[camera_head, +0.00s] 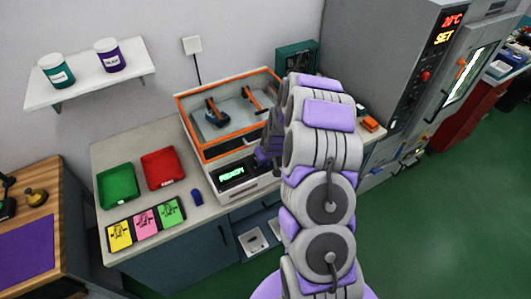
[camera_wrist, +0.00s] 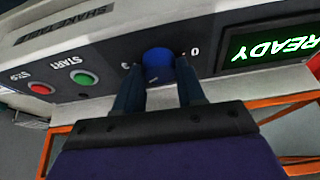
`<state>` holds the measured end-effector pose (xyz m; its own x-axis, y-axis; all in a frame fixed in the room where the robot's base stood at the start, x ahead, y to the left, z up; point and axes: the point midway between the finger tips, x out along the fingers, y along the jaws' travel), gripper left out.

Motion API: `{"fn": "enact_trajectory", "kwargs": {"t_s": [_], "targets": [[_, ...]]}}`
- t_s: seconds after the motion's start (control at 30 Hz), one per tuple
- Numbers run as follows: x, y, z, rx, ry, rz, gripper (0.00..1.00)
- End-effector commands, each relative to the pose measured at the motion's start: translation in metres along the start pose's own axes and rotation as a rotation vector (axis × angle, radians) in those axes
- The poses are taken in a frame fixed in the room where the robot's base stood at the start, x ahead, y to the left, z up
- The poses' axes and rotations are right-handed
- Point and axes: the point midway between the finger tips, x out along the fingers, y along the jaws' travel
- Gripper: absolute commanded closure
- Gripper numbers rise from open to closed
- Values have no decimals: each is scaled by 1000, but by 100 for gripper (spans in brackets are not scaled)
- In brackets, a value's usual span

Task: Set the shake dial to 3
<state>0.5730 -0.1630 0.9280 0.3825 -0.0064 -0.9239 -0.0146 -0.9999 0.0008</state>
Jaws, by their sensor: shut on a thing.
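The blue shake dial (camera_wrist: 158,65) is on the machine's front panel in the wrist view, between the marks 3 and 0, which appear upside down. My gripper (camera_wrist: 160,76) is shut on the dial, with one dark finger on each side. A small pale mark shows on the dial's edge, but I cannot tell which number it points to. The shaker machine (camera_head: 245,187) has an orange-framed clear box on top. Its green display (camera_head: 231,175) reads READY. In the head view my arm hides the dial and most of my gripper.
Beside the dial are a green START button (camera_wrist: 83,79) and a red button (camera_wrist: 41,88). A green tray (camera_head: 118,187), a red tray (camera_head: 163,169) and coloured cards (camera_head: 145,222) lie left on the counter. A tall grey cabinet (camera_head: 385,60) stands right. Green floor is open at right.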

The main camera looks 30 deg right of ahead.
Motion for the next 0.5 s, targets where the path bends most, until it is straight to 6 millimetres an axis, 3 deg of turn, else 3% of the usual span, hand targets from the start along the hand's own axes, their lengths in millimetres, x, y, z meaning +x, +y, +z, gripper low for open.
{"fn": "enact_trajectory", "kwargs": {"t_s": [0.5], "targets": [[-1, -2, -3, 417, 6, 177, 92]]}}
